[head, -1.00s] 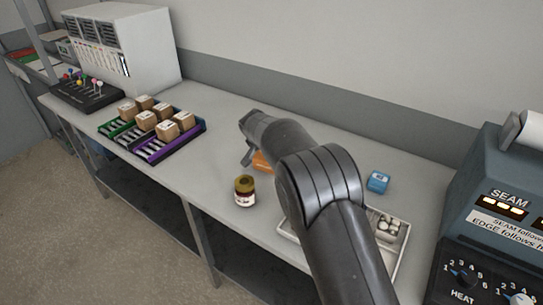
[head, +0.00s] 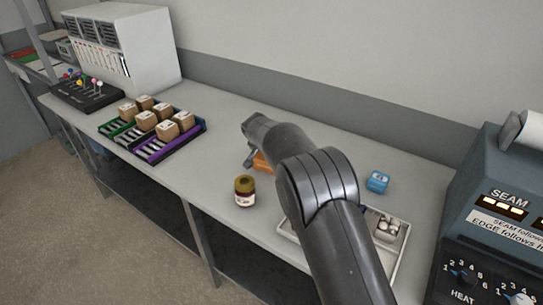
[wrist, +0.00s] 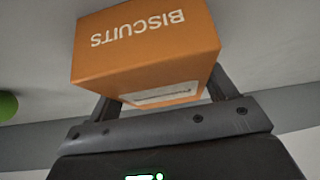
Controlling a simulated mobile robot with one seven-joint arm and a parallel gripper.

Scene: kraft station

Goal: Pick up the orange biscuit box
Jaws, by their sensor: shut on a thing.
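The orange biscuit box (wrist: 146,42) fills the upper middle of the wrist view, with "BISCUITS" showing upside down on one face. My gripper (wrist: 165,95) is shut on it, with one dark finger on each side. In the head view only a small orange part of the box (head: 262,163) shows beside my gripper (head: 250,158); my arm hides the rest. I cannot tell whether the box touches the table or is just above it.
A jar with an olive lid (head: 244,191) stands close by, left of my arm. A blue item (head: 377,181) and a white tray (head: 398,262) are to the right. Racks with small brown boxes (head: 167,130) stand left. The back of the table (head: 225,108) is clear.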

